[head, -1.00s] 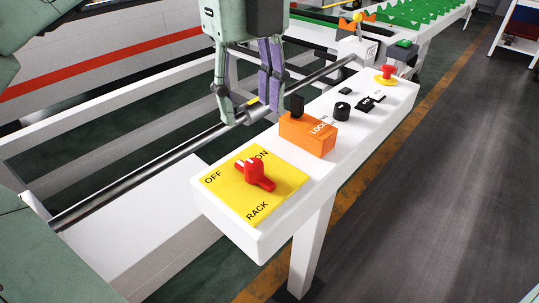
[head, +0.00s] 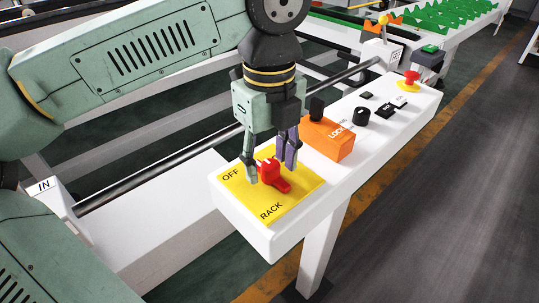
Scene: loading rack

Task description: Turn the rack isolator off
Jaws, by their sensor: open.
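The rack isolator is a red rotary handle (head: 274,178) on a yellow plate (head: 292,201) marked OFF and RACK, at the near end of the white control panel. The ON mark is hidden behind my gripper. The handle's near end points to the lower right of the picture. My gripper (head: 268,172) points down over the yellow plate with its fingers apart, one to the left of the red handle and one behind it to the right. I cannot tell whether either finger touches the handle.
An orange lockout box (head: 328,139) with a black knob stands just beyond the plate. A metal bar (head: 150,181) runs behind the panel. The floor at right is clear.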

